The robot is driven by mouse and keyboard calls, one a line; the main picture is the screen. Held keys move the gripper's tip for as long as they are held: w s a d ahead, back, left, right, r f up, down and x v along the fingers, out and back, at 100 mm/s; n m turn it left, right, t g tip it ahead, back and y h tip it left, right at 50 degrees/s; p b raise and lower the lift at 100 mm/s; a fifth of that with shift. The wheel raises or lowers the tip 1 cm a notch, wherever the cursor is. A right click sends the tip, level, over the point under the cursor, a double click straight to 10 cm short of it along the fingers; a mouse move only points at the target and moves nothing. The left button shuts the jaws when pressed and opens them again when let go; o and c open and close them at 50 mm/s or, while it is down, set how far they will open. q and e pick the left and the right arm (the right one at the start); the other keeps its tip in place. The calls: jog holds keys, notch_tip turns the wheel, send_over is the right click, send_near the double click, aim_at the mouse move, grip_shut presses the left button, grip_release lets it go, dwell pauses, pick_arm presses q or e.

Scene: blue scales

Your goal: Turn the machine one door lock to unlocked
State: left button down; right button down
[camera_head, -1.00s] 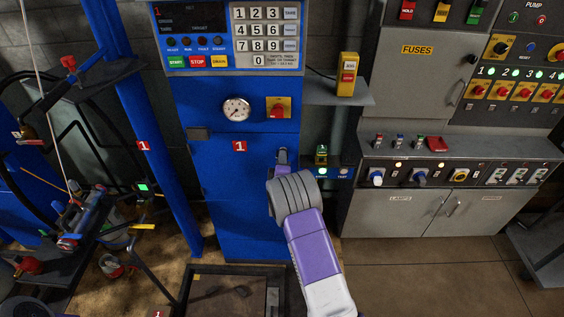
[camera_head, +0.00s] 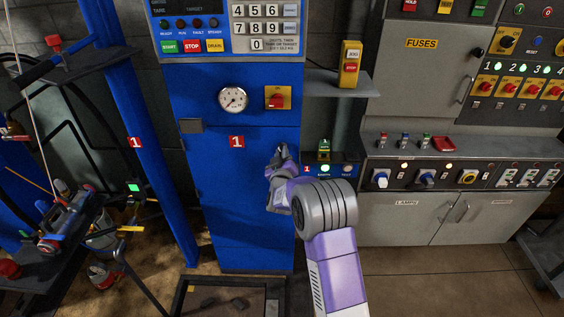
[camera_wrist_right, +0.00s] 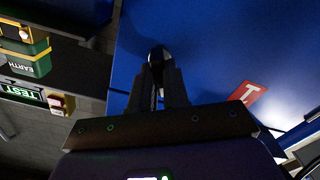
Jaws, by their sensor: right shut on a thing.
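The blue machine one door (camera_head: 240,205) carries a red label with a white 1 (camera_head: 236,142). My right gripper (camera_head: 281,153) is at the upper right part of this door. In the right wrist view, its two dark fingers (camera_wrist_right: 158,80) are closed around a small dark, shiny piece, which I take to be the door lock (camera_wrist_right: 159,54), against the blue panel. The fingers hide most of the lock, so its turned position cannot be read. My left gripper is not in view.
A gauge (camera_head: 232,98) and a red switch on a yellow plate (camera_head: 277,97) sit above the door. A small green EARTH box (camera_head: 324,150) stands just right of my gripper. A grey cabinet (camera_head: 400,215) is further right. A dark floor platform (camera_head: 181,300) lies below.

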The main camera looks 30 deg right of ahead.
jog(key=shift+d+r+m+b, duration=0.1)
jog(key=shift+m+b, duration=1.15)
jog(key=shift+m, duration=0.3)
jog(key=shift+d+r+m+b, duration=0.1)
jog(key=shift+m+b, duration=1.15)
jog(key=shift+m, duration=0.3)
jog(key=shift+a, duration=0.1)
jog(key=c, duration=1.1)
grip_release()
jog(key=shift+f, duration=0.1)
jog(key=shift+p+v, duration=0.6)
jog(key=shift+v, duration=3.15)
jog(key=shift+f, duration=0.1)
